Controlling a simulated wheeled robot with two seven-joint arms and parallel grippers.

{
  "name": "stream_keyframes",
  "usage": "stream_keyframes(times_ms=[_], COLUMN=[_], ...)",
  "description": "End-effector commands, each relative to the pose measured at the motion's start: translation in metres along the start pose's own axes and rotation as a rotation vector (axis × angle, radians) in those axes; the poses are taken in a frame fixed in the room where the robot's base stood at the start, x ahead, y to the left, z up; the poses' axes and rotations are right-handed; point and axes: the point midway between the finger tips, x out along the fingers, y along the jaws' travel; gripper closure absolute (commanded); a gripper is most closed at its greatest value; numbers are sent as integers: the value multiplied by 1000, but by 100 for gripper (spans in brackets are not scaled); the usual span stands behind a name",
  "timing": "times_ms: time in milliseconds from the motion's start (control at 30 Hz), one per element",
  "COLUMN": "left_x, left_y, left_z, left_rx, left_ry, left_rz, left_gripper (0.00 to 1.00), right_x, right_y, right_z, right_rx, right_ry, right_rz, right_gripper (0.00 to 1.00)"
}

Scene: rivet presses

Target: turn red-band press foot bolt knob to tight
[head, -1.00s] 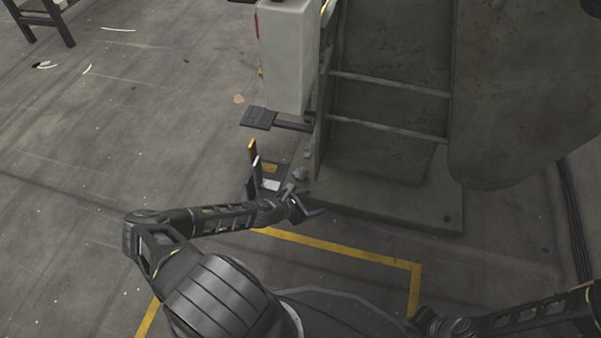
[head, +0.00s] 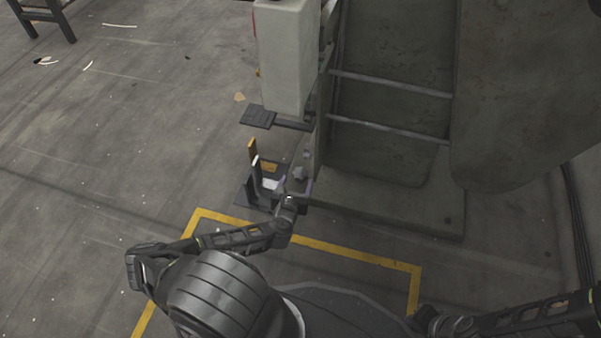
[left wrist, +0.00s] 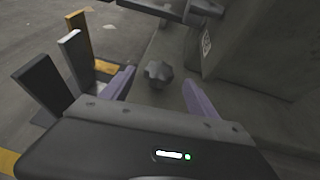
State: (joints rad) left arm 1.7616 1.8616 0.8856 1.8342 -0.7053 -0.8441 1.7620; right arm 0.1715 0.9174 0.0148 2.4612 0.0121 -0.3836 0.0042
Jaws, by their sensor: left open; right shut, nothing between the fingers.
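The foot bolt knob (left wrist: 158,73) is dark grey and lobed, on the grey base plate of the press; it also shows small in the head view (head: 300,174). A bit of red shows on the press's pale housing (head: 285,60). My left gripper (head: 298,188) is open just on the near side of the knob. In the left wrist view its purple fingers (left wrist: 159,82) stand apart, with the knob between and slightly beyond their tips; contact is not visible. My right gripper (head: 416,322) is shut and empty at the bottom right, its fingers hard to make out.
A black pedal (head: 258,117) juts out left of the press. A yellow floor line (head: 350,254) runs in front.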

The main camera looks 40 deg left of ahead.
Motion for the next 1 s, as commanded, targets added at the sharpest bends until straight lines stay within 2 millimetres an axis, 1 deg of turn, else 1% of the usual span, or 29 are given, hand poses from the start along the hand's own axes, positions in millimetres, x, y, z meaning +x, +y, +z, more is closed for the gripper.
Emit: stream_keyframes(times_ms=[167, 300, 400, 500, 600, 833, 1000], left_x=[24, 47, 60, 69, 72, 72, 72], left_y=[-2, -1, -1, -1, -1, -1, -1], left_z=[-3, -4, -3, -2, 0, 0, 0], left_rx=[1, 2, 3, 2, 1, 1, 1], left_ry=[-1, 0, -1, 0, 0, 0, 0], left_rz=[-2, -2, -1, -2, -2, -2, -1], left_gripper=[32, 32, 32, 32, 32, 32, 46], right_x=[11, 19, 23, 25, 25, 25, 25], right_y=[4, 7, 9, 10, 10, 10, 10], right_z=[-1, -2, -2, -3, -3, -3, -3], right_rx=[1, 2, 2, 3, 3, 3, 3], right_ry=[1, 1, 2, 3, 3, 3, 3], right_rz=[-2, -4, -5, -5, -6, -6, -6], right_gripper=[100, 100, 100, 100, 100, 100, 100])
